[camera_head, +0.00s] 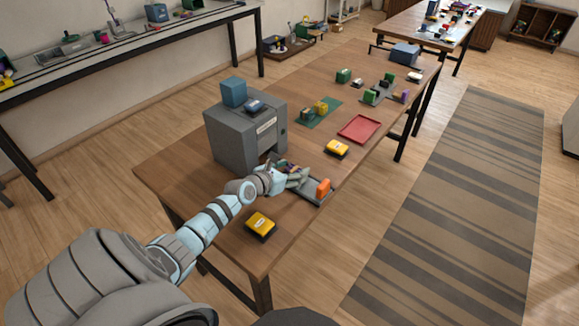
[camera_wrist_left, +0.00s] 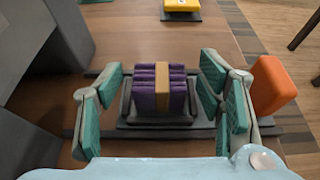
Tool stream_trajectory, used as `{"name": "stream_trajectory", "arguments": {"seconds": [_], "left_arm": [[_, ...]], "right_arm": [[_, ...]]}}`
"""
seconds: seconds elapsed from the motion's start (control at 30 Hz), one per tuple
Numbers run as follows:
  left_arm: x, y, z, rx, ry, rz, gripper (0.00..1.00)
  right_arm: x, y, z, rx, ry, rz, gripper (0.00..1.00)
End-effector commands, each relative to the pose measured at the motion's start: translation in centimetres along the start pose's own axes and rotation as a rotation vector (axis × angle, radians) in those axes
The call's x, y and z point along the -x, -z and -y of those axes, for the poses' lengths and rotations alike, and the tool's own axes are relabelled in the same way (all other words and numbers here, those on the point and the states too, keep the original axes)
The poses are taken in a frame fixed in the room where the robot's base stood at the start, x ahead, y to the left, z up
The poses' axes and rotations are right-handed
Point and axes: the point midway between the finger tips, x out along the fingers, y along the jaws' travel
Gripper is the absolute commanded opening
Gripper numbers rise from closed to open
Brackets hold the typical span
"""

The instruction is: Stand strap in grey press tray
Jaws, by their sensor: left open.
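A purple strap bundle with a tan band (camera_wrist_left: 158,90) stands upright on a dark grey tray (camera_wrist_left: 155,123) in the left wrist view. In the head view the grey tray (camera_head: 314,199) lies near the table's front edge, and the strap is mostly hidden by my gripper. My left gripper (camera_head: 293,174) is open over the tray. In the wrist view its green-padded fingers (camera_wrist_left: 160,80) are on either side of the strap, with visible gaps. An orange block (camera_wrist_left: 272,86) is at the tray's right end, outside the right finger. My right gripper is in neither view.
A grey machine (camera_head: 245,135) with a blue block (camera_head: 233,91) on top stands close left of my gripper. Yellow boxes lie in front (camera_head: 261,225) and behind (camera_head: 336,149). A red tray (camera_head: 359,129) and a green mat (camera_head: 318,112) lie farther back.

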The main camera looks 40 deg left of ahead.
Motion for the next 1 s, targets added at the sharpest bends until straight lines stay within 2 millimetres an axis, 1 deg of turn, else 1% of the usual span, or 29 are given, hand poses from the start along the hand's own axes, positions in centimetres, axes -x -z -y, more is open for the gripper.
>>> {"name": "stream_trajectory", "arguments": {"seconds": [0.07,0.17,0.27,0.4,0.53,0.6,0.67,1.0], "left_arm": [[0.3,-0.4,0.0,-0.001,0.0,-0.001,0.61],[1.8,-0.6,0.0,-0.002,0.0,-0.003,0.61],[4.3,-0.8,0.0,-0.003,0.0,-0.005,0.61],[8.4,-1.1,0.0,-0.004,0.001,-0.004,0.61],[11.1,-0.8,0.0,0.0,0.001,-0.003,0.61],[11.9,-0.7,0.0,-0.001,0.001,-0.001,0.61],[12.2,-0.5,0.0,-0.001,0.0,0.0,0.61],[12.1,-0.2,0.0,0.0,0.0,0.0,0.61]], "right_arm": [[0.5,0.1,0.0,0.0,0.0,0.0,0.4],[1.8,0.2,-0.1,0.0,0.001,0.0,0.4],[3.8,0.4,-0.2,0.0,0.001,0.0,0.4],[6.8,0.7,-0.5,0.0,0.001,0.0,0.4],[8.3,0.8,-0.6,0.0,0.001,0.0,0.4],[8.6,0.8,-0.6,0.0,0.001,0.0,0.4],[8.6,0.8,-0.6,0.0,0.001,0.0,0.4],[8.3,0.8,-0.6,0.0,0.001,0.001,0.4]]}}
